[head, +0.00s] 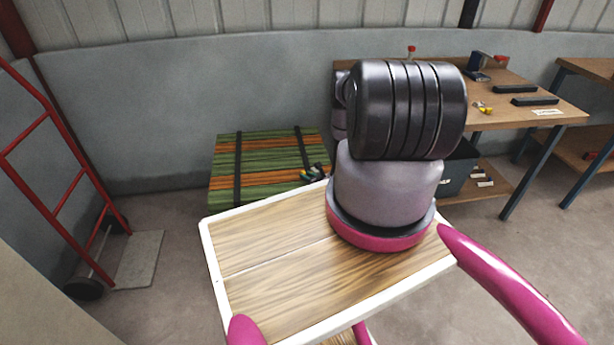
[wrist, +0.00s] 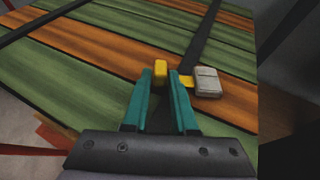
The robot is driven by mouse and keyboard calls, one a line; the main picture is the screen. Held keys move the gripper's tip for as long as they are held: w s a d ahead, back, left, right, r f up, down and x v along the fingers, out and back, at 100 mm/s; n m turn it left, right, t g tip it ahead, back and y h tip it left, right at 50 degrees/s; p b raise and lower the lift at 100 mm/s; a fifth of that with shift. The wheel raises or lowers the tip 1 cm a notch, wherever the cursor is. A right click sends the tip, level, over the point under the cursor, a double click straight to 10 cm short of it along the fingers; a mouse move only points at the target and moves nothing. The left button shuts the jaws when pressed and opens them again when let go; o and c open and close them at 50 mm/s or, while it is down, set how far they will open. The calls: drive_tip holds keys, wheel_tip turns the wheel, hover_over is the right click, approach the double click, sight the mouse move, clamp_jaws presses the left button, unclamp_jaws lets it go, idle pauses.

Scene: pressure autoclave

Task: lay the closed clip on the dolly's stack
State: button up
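The stack (head: 262,150) is a pile of green and orange boards crossed by black straps, beyond my wooden top in the head view. Its upper face (wrist: 90,70) fills most of the wrist view. The clip has a grey block (wrist: 207,84) and yellow parts; one yellow part sits between my teal fingertips. My gripper (wrist: 160,76) appears shut on that yellow part, with the grey block to the right of the fingers. The clip is over the boards near a black strap; whether it touches them I cannot tell. In the head view my arm partly hides the gripper (head: 314,172).
A red hand truck (head: 70,190) stands at the left. A workbench (head: 540,112) at the right back holds black bars, a small yellow-and-red item (head: 484,108) and a dark device. A dark bin (head: 458,170) sits below it. A grey wall runs behind the stack.

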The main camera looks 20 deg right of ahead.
drive_tip(key=shift+o, duration=0.9)
drive_tip(key=shift+s+r, duration=0.25)
drive_tip(key=shift+r, duration=0.25)
drive_tip(key=v, duration=1.1)
drive_tip(key=shift+s+r, duration=0.1)
drive_tip(key=shift+s, duration=0.15)
